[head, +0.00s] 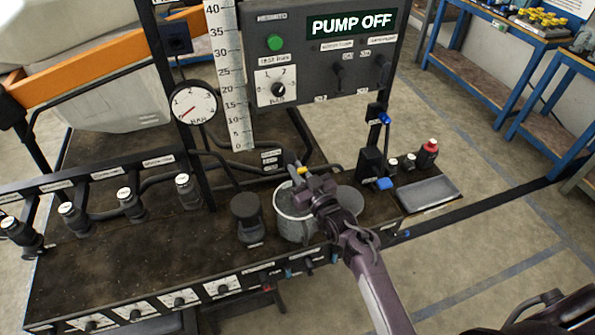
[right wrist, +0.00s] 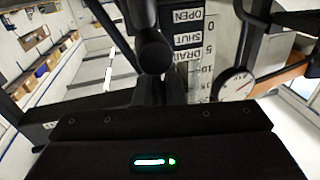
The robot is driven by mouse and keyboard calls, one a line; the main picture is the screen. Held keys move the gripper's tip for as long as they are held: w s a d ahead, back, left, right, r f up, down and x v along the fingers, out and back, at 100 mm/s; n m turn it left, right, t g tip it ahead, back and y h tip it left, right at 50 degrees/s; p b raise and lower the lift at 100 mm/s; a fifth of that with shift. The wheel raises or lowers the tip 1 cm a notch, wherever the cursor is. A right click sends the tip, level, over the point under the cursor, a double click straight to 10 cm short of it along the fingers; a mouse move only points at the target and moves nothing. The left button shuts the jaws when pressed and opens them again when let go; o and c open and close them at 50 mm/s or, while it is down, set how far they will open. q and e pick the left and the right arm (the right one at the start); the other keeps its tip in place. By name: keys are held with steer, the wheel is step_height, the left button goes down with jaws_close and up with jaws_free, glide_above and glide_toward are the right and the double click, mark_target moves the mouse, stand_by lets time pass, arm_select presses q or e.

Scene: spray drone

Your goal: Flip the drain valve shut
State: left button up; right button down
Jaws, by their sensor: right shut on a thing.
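The drain valve's small yellow handle (head: 305,170) shows in the head view, just above the grey pot on the bench. My right gripper (head: 301,172) reaches over the pot from the lower right and is shut on the handle; the fingers hide part of it. A label plate (head: 270,160) stands just left of the valve. A dark round part (right wrist: 155,55) fills the middle there. The handle's exact angle is hard to tell. My left gripper is not in view.
The grey pot (head: 291,222) stands under my right gripper, beside a black-capped jar (head: 247,215). A ruled scale (head: 228,75), a gauge (head: 193,102) and a panel reading PUMP OFF (head: 350,22) rise behind. A grey tray (head: 428,193) lies at the bench's right end.

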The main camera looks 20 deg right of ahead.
steer(key=c, duration=1.5)
jaws_free()
steer(key=shift+s+d+f, duration=0.1)
steer(key=shift+s, duration=0.4)
steer(key=b+v, duration=0.1)
steer(key=v, duration=0.6)
